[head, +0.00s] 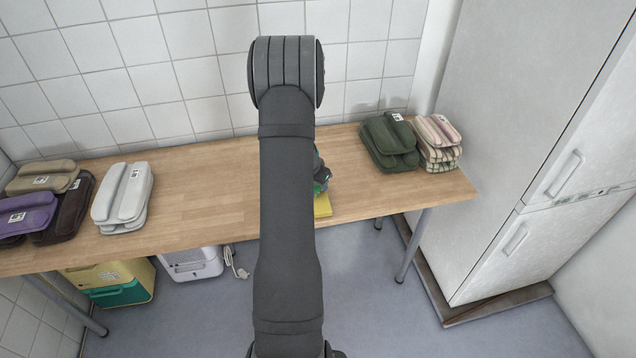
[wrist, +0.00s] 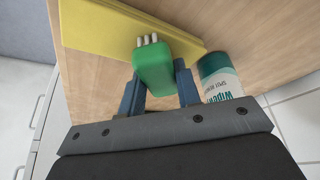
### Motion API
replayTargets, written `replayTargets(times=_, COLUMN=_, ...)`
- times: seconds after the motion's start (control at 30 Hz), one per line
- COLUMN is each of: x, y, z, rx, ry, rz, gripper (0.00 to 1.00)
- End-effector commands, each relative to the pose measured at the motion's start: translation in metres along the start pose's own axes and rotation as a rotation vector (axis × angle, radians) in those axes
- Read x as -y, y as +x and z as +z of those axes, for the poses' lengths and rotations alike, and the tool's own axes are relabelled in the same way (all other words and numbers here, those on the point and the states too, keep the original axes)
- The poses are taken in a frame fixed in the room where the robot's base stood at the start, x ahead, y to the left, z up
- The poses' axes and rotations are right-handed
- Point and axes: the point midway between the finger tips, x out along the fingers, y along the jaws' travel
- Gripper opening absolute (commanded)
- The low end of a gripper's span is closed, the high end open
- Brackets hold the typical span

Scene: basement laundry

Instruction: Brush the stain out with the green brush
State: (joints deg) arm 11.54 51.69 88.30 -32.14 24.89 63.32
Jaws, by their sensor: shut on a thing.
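My gripper (wrist: 158,88) is shut on the green brush (wrist: 153,70), with one blue finger on each side of it. The brush has a few pale bristle tufts showing at its far end. It is over or against the near edge of a flat yellow piece (wrist: 110,28) on the wooden table; whether they touch I cannot tell. The yellow piece also shows in the head view (head: 322,207), beside my arm. No stain shows in either view. In the head view my arm hides most of the gripper and the brush.
A green and white canister (wrist: 217,78) stands close to the right finger. On the wooden table (head: 205,195) lie folded bundles: white (head: 122,195), purple (head: 27,215), dark green (head: 388,142) and plaid (head: 437,150). A tall fridge (head: 540,130) stands right. Table between white bundle and arm is clear.

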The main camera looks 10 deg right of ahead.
Motion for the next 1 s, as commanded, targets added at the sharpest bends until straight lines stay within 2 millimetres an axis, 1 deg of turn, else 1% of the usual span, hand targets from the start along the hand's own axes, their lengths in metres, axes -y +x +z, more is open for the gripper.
replayTargets(times=0.3, x=-0.022, y=-0.008, z=0.019, rx=0.0, ry=-0.001, rz=0.001, gripper=0.12)
replayTargets(times=0.37, x=-0.02, y=-0.011, z=0.016, rx=-0.002, ry=0.0, rz=0.0, gripper=0.12)
replayTargets(times=0.43, x=-0.02, y=-0.029, z=0.008, rx=-0.005, ry=0.002, rz=-0.004, gripper=0.12)
replayTargets(times=0.53, x=-0.02, y=-0.034, z=0.007, rx=-0.002, ry=0.0, rz=-0.002, gripper=0.12)
replayTargets(times=1.0, x=-0.02, y=-0.073, z=-0.01, rx=-0.002, ry=0.0, rz=-0.002, gripper=0.12)
